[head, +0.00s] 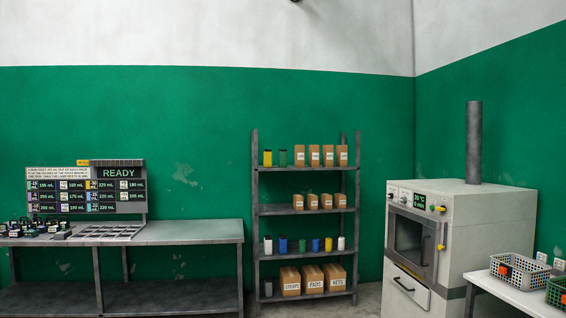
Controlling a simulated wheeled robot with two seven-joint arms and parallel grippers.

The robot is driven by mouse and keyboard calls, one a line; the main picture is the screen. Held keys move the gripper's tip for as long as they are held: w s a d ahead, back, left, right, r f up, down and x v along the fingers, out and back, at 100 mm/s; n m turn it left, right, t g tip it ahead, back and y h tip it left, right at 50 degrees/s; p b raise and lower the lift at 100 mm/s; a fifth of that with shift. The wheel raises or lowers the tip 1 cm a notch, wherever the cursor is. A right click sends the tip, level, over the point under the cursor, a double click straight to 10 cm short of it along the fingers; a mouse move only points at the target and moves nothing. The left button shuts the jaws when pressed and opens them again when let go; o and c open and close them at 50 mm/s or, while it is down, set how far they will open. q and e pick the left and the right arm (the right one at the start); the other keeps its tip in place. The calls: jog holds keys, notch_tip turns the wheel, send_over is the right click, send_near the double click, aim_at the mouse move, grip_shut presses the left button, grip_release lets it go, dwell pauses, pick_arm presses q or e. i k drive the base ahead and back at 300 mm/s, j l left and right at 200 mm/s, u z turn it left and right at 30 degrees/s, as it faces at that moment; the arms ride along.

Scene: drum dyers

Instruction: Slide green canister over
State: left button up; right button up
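A green canister (283,158) with a dark lid stands upright on the top shelf of the grey rack, just right of a yellow canister (267,158) and left of a row of cardboard boxes (313,156). Another, darker green canister (302,246) stands on a lower shelf, between two blue canisters (283,245) (315,245). Neither of my grippers shows in the head view, and nothing touches the canisters.
The rack (255,210) stands against the green wall. A metal bench (190,233) with a "READY" board (118,173) is at left. A white oven (460,230) and a white table (490,284) with baskets (520,267) are at right.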

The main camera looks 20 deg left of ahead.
aim_at(282, 153)
jog(key=l+z, duration=0.35)
jog(key=z, duration=0.15)
jog(key=l+z, duration=0.35)
jog(key=z, duration=0.15)
jog(key=i+l+u, duration=0.4)
jog(key=i+l, duration=0.8)
jog(key=i+j+u, duration=0.15)
jog(key=i+u, duration=0.75)
jog(key=i+l+u, duration=0.25)
jog(key=i+u, duration=0.2)
jog(key=i, duration=0.15)
jog(key=i+u, duration=0.15)
jog(key=i, duration=3.2)
